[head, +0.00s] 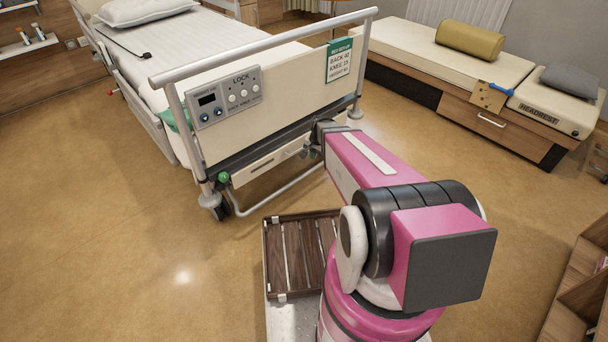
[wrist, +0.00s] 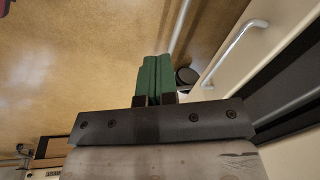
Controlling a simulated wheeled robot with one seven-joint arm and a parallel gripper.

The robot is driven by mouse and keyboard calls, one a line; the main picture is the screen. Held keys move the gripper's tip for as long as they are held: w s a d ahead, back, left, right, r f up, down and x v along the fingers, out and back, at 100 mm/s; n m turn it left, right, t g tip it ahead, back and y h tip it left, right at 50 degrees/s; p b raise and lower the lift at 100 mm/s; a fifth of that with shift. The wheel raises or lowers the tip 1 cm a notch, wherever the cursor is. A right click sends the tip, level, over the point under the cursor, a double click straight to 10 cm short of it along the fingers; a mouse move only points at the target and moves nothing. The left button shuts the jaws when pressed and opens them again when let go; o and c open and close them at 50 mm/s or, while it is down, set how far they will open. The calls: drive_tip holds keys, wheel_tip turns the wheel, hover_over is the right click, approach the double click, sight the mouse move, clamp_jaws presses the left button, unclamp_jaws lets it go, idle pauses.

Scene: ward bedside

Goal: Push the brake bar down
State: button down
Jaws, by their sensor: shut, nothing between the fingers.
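The brake bar (head: 287,190) looks to be the pale bent tube low across the foot of the bed, near the floor. In the wrist view a pale tube (wrist: 181,24) runs beyond my fingertips and seems to be this bar. My gripper (wrist: 156,58) shows there with its green fingers shut together and nothing between them. The fingertips point toward the tube, just to its left in the picture; I cannot tell whether they touch it. In the head view my arm hides most of the gripper, close to the bed's foot end.
The bed's footboard (head: 285,95) stands above the bar, with a control panel (head: 224,97). A drawer handle (wrist: 235,45) lies right of my fingers. A caster (head: 214,205) stands at the near left corner. Open floor (head: 120,220) lies left; a bench bed (head: 420,55) stands right.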

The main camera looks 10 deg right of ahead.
sight(304, 175)
drive_tip(key=w+f+m+t, duration=0.1)
drive_tip(key=w+f+m, duration=0.3)
drive_tip(key=w+f, duration=0.4)
wheel_tip(304, 175, down, 2)
drive_tip(key=shift+w+f+m+y, duration=0.25)
drive_tip(key=shift+w+m+y, duration=0.1)
drive_tip(key=shift+m+y, duration=0.05)
drive_tip(key=shift+a, duration=0.1)
drive_tip(key=x, duration=1.4)
drive_tip(key=shift+w, duration=0.15)
wheel_tip(304, 175, down, 10)
drive_tip(key=shift+w+r, duration=0.2)
drive_tip(key=shift+w, duration=0.1)
drive_tip(key=shift+w+a+f, duration=0.1)
drive_tip(key=shift+f, duration=0.05)
drive_tip(key=s+d+r, duration=0.2)
drive_tip(key=s+r, duration=0.1)
drive_tip(key=r, duration=0.4)
drive_tip(key=s+d+r, duration=0.2)
drive_tip(key=s+r, duration=0.2)
drive_tip(key=r, duration=0.2)
drive_tip(key=shift+d+r, duration=0.25)
drive_tip(key=shift+r, duration=0.1)
